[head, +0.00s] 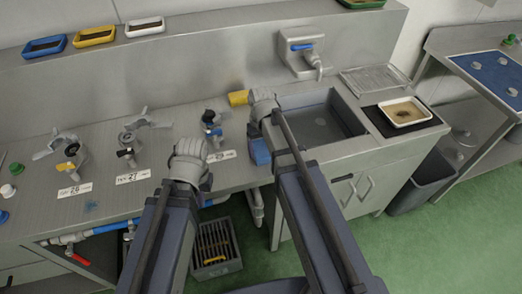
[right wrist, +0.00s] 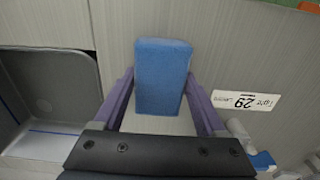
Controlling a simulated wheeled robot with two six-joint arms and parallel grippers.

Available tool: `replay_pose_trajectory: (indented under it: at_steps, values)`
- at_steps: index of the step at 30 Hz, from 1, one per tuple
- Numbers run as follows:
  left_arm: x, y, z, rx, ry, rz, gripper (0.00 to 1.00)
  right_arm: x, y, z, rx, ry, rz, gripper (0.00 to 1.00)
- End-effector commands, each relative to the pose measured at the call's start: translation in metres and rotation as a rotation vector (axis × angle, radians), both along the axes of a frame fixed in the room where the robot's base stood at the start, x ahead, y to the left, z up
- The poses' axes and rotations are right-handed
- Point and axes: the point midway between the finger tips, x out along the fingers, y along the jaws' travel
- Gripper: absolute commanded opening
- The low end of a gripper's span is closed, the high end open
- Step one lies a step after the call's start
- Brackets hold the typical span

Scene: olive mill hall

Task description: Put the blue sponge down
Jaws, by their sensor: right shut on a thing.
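The blue sponge (right wrist: 163,76) is a rounded block between the two purple fingers of my right gripper (right wrist: 163,95) in the right wrist view. The gripper is shut on it. In the head view the sponge (head: 260,152) shows as a blue patch beside my right arm, over the grey counter (head: 195,103) just left of the sink. My right arm hides part of it. I cannot tell whether it touches the counter. My left gripper (head: 190,162) is over the counter's front part, left of the sponge; its fingers are not clear.
The sink basin (head: 318,122) is right of the sponge, with a tap (head: 311,62) behind. A label reading 29 (right wrist: 246,99) lies close to the sponge. A yellow block (head: 238,98) is by my right wrist. A white tray (head: 405,112) stands right of the sink. Several valves stand left.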

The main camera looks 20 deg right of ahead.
Motion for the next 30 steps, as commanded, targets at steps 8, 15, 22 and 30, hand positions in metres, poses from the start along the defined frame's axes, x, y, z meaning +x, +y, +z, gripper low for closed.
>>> replay_pose_trajectory:
  at_steps: [8,15,22,30]
  values:
    - [0.0,0.0,-0.003,0.0,0.0,0.0,0.0,0.0,0.0,-0.003,0.0,0.0,0.0,0.91]
    - [0.0,0.0,-0.003,0.0,0.0,0.0,0.0,0.0,0.0,-0.003,0.0,0.0,0.0,1.0]
    - [0.0,0.0,0.001,0.0,0.0,0.0,0.0,0.0,0.0,0.001,0.0,0.0,0.0,1.0]
    - [0.0,0.0,0.025,0.0,0.0,0.0,0.0,0.0,0.0,0.025,0.0,0.0,0.0,1.0]
